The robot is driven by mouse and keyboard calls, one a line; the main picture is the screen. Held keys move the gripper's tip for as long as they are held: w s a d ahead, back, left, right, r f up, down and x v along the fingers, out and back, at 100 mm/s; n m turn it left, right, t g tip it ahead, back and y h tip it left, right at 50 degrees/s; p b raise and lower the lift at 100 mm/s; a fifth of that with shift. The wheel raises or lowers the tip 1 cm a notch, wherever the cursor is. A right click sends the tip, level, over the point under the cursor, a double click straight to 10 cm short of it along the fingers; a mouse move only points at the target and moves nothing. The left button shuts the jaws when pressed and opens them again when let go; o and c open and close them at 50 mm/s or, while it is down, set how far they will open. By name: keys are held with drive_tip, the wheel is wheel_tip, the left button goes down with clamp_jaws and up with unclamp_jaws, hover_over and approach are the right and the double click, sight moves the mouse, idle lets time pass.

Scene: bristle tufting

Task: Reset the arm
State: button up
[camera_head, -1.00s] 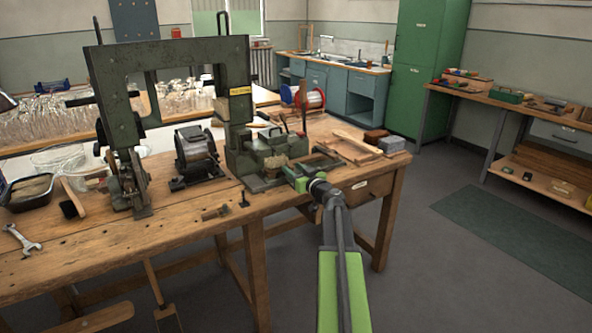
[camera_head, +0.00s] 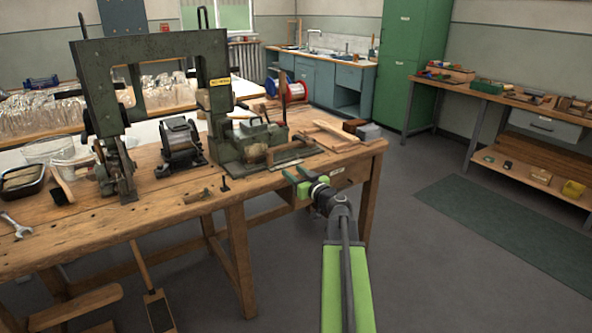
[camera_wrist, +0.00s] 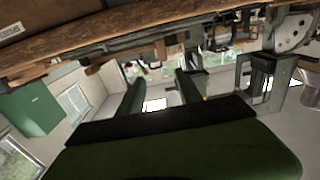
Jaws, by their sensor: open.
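My gripper (camera_head: 297,181) is at the end of my green and black arm in the head view, just off the front edge of the wooden workbench (camera_head: 150,221), near its right end. It points toward the bench and the green tufting machine (camera_head: 247,150). In the wrist view my gripper (camera_wrist: 161,92) has its two dark fingers spread apart with nothing seen between them. The wrist picture is strongly tilted, with the bench edge (camera_wrist: 100,42) along its top.
A drawer (camera_head: 350,174) is under the bench close to my gripper. A motor (camera_head: 180,145), a wrench (camera_head: 16,226) and wooden pieces (camera_head: 335,133) are on the bench. A dustpan (camera_head: 158,310) stands below. Floor to the right is free, with a green mat (camera_head: 510,215).

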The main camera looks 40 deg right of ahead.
drive_tip(key=shift+s+f, duration=0.1)
drive_tip(key=shift+s, duration=0.45)
drive_tip(key=shift+s, duration=0.1)
drive_tip(key=shift+a, duration=0.1)
drive_tip(key=w+a+f+n+g+y, duration=0.1)
drive_tip(key=a+f+g+y, duration=0.3)
drive_tip(key=a, duration=0.7)
drive_tip(key=w+a+f+n+g+y, duration=0.15)
drive_tip(key=a+f, duration=0.35)
drive_tip(key=a, duration=0.5)
drive_tip(key=a+f+n+g+y, duration=0.1)
drive_tip(key=a+f+g+y, duration=0.3)
drive_tip(key=a, duration=0.7)
drive_tip(key=s+a+f+m+g+h, duration=0.2)
drive_tip(key=s+a+f+g+h, duration=0.55)
drive_tip(key=s+a+f, duration=0.55)
wheel_tip(320, 180, up, 27)
drive_tip(key=s+d+g+p, duration=0.1)
drive_tip(key=p, duration=2.3)
drive_tip(key=shift+s+p, duration=0.35)
drive_tip(key=shift+s, duration=0.05)
